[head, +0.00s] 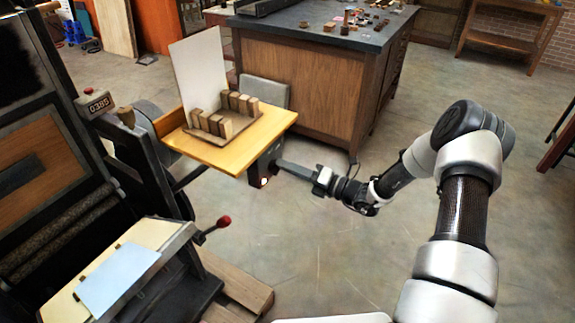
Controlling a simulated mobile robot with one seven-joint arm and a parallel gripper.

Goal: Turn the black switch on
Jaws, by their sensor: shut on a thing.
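A black switch box (259,171) hangs under the right edge of a yellow wooden shelf on the press. A small orange-white light glows at its lower end. My gripper (279,164) reaches in from the right, with its dark fingers level and their tips at the right side of the box. The fingers are shut on the black switch there. The switch's lever is too small and too covered by the fingertips to make out its position.
The wooden shelf (221,157) holds a tray of wooden blocks and an upright white sheet. A red-knobbed lever (223,221) sticks up from the press at lower left. A wooden cabinet (300,84) stands behind. The floor at lower centre is clear.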

